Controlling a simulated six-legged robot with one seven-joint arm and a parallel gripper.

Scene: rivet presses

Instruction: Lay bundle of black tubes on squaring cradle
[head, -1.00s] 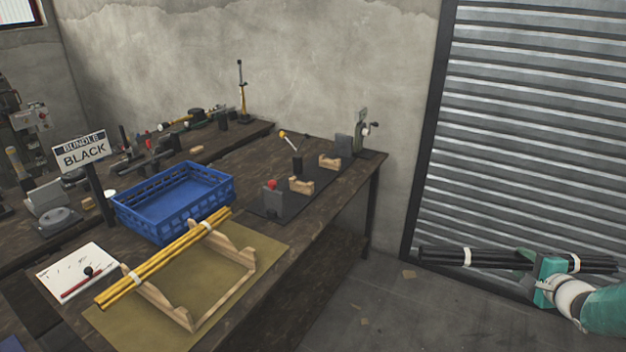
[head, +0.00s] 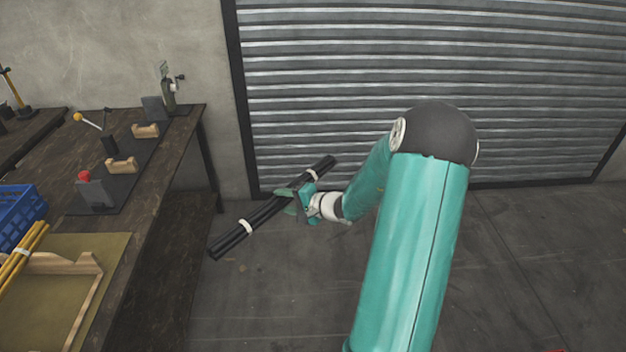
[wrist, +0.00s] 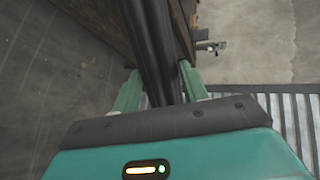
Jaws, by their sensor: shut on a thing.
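The bundle of black tubes (head: 233,242) has white bands and is gripped near its middle. My gripper (head: 293,199) is shut on it and holds it over the floor, right of the bench. The bundle slants from lower left to upper right, clear of the bench. In the wrist view the tubes (wrist: 150,40) run between the fingers of my gripper (wrist: 158,90). A wooden cradle (head: 68,263) on an olive mat is partly cut off at lower left, with yellow tubes (head: 20,258) on it. Two small notched wooden blocks (head: 121,165) stand farther back; I cannot tell which support is the squaring cradle.
The wooden bench (head: 160,190) fills the left side. A red-topped grey block (head: 95,190), a yellow-knobbed lever (head: 80,118) and a small press (head: 168,90) stand on it. A blue crate (head: 18,215) is at the left edge. Open floor lies to the right, before the grey shutter (head: 480,90).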

